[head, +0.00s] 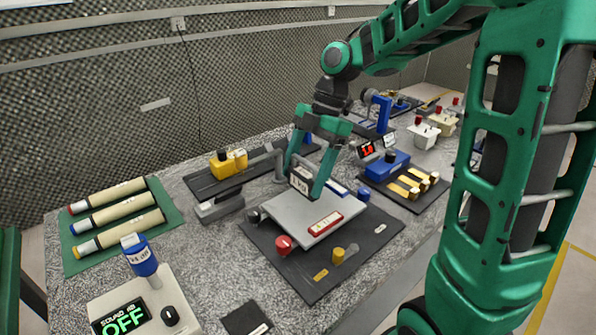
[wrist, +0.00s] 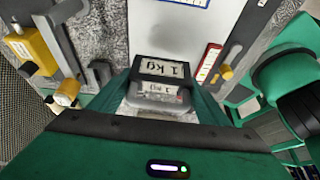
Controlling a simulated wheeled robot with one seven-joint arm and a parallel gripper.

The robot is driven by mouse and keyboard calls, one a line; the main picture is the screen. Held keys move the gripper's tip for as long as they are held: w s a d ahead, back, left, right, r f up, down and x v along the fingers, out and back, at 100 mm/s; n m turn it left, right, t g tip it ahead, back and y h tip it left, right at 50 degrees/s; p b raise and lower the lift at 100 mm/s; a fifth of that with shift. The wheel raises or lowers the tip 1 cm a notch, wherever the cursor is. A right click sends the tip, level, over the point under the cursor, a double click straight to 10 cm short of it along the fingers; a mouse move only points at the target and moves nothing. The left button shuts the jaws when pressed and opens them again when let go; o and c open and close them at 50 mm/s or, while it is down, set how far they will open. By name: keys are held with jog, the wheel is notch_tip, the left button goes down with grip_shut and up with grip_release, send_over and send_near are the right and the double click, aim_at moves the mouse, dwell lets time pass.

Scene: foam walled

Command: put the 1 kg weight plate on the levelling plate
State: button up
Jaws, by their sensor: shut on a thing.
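The 1 kg weight plate (head: 300,181) is a dark block with a white "1 kg" label. My gripper (head: 302,186) is shut on it, with a green finger on each side. In the wrist view the weight plate (wrist: 162,70) sits between the fingers, its labels facing the camera. The levelling plate (head: 294,213) is a pale grey flat plate on a dark mat, with a red knob at its front left corner. The weight plate is over the back part of the levelling plate. I cannot tell whether they touch.
A red-framed level strip (head: 326,223) lies at the levelling plate's front. A yellow knob (head: 338,255) stands on the mat. A yellow device (head: 229,163) is at the back left, and a blue block with yellow-ended pieces (head: 388,165) is at the right.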

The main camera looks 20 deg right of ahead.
aim_at(301, 193)
jog(key=shift+f, duration=1.8)
jog(key=o, duration=1.9)
jog(key=shift+f, duration=0.1)
jog(key=shift+o, duration=0.2)
jog(key=v, duration=1.2)
jog(key=shift+a, duration=0.1)
